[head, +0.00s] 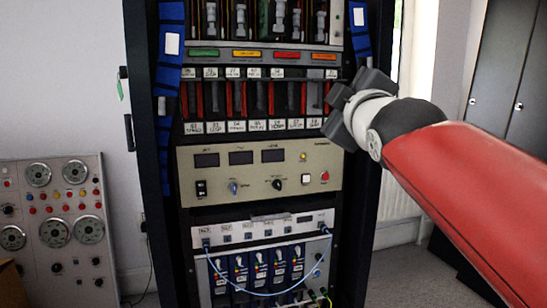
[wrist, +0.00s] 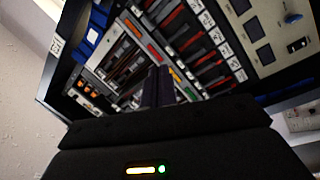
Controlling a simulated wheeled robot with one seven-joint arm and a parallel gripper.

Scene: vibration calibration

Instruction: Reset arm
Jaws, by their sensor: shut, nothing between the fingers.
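My gripper (head: 347,108) is at the end of my red arm, on the right side of the head view, in front of the right edge of the rack. In the wrist view my gripper (wrist: 158,85) points at the rack, its dark fingers close together with nothing between them. The tall dark equipment rack (head: 145,100) stands in the middle of the head view. It shows tilted in the wrist view (wrist: 60,100). My gripper and wrist hide part of the rack's right side. I cannot tell whether the fingers touch the rack.
A beige panel (head: 260,172) with knobs and displays sits mid-rack. Below it, a blue cable (head: 250,290) loops between sockets on a white panel (head: 262,228). A grey console (head: 55,225) with dials stands at left. Dark cabinets (head: 505,80) stand at right, with bare floor before them.

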